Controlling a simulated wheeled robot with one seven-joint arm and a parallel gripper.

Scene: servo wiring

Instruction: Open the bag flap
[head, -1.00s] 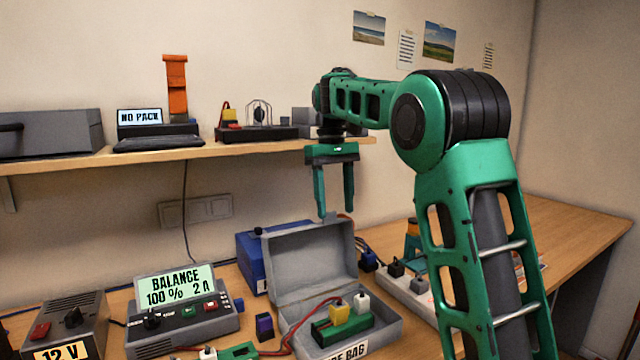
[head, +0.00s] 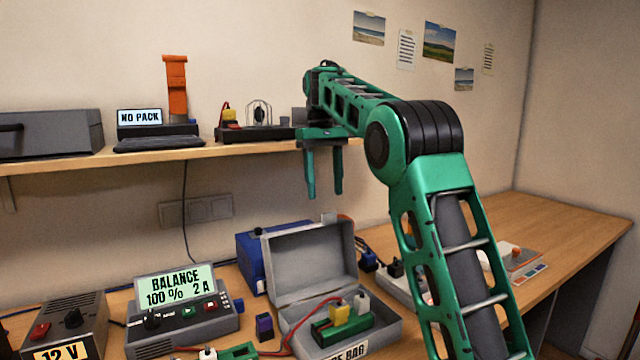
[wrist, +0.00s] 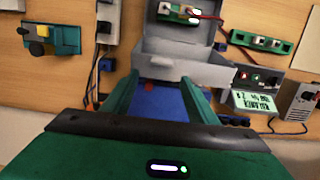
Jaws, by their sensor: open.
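The grey box-shaped bag (head: 385,337), its front label partly cut off but ending in "BAG", stands on the bench in the head view. Its flap (head: 312,262) is raised, standing up at the back of the box. A green pack (head: 343,325) with yellow and white plugs lies inside, with red leads running over the left rim. My gripper (head: 325,190) is open and empty, pointing down above and behind the flap, apart from it. In the wrist view, the flap (wrist: 184,75) lies beyond the fingertips (wrist: 159,85).
A blue box (head: 252,262) stands behind the flap. A charger (head: 185,322) reading "BALANCE 100 % 2 A" is left of the bag. A shelf (head: 222,153) with devices runs behind my gripper. Bare bench (head: 560,222) lies at the right.

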